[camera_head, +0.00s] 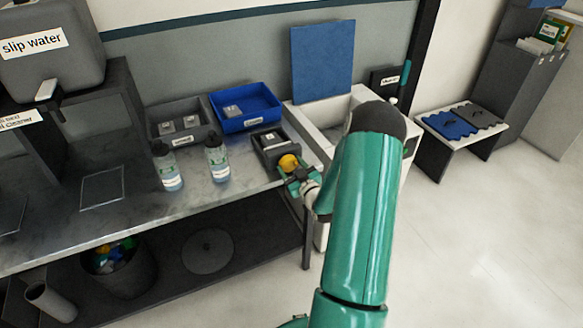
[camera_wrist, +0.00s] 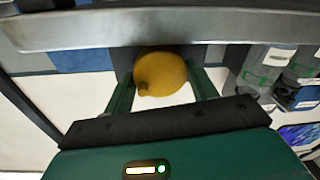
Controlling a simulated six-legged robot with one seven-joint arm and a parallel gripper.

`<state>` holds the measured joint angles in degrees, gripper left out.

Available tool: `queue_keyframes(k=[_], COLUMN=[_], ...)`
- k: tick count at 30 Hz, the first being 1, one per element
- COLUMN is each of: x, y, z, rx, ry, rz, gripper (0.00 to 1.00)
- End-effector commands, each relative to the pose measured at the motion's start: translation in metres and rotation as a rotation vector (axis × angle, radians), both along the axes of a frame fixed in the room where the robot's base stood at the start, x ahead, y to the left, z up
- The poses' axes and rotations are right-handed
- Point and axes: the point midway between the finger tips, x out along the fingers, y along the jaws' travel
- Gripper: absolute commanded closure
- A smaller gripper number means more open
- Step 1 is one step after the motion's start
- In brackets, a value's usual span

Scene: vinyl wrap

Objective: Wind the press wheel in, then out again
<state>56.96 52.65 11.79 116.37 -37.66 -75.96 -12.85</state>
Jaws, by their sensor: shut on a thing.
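The press wheel appears to be a yellow round knob (camera_head: 289,162) on the front of a small dark press box (camera_head: 268,139) at the right end of the bench. The yellow knob also shows in the wrist view (camera_wrist: 160,74), where a small nub sticks out at its lower left. My gripper (camera_head: 297,177) is at the knob, with one green finger on each side of it. The fingers are shut on the knob in the wrist view (camera_wrist: 162,88). The inside of the press is hidden from me.
Two bottles (camera_head: 217,160) stand on the bench (camera_head: 130,213) left of the press. A grey tray (camera_head: 178,122) and a blue tray (camera_head: 246,107) sit behind them. A white cabinet (camera_head: 325,118) stands right of the press.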

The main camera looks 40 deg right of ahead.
Motion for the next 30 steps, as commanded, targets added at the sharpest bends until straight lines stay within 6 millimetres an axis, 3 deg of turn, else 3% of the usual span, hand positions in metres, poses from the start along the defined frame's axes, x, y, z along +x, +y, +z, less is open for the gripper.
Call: queue_keyframes(k=[18, 30], x=[0.0006, 0.0005], y=[-0.0001, -0.0003], z=[-0.0006, -0.0007], rx=[0.474, 0.581], ry=[-0.140, -0.172], rz=[0.001, 0.000], gripper=[0.66, 0.66])
